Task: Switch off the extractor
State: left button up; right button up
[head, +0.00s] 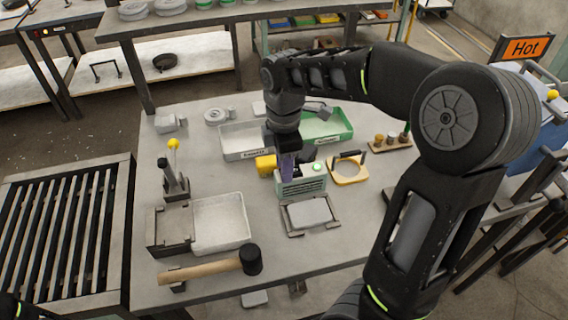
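The extractor looks to be the small pale green box (301,186) with a slotted front, in the middle of the table. A round green button or lamp (317,167) shows on its top right. My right gripper (287,174) points down at the box's top left, left of the green button. Its fingers look purple and narrow, and I cannot tell whether they touch the box or how far apart they are. It hides part of the box's top and back. My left gripper is not in view; only a dark bit of my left arm shows at the bottom left corner.
A yellow object (265,165) sits left of the box. A grey plate in a holder (310,212) lies in front. A grey tray (240,153) and green tray (340,122) stand behind. A mallet (215,270), a pale tray (221,240) and a yellow-knobbed lever (174,165) are left.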

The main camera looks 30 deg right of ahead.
grip_shut()
jog(key=shift+s+d+f+t+y+b, duration=0.15)
jog(key=shift+d+t+y+b, duration=0.2)
jog(key=shift+y+b, duration=0.85)
jog(key=shift+r, duration=0.35)
jog(key=shift+o, duration=1.5)
grip_release()
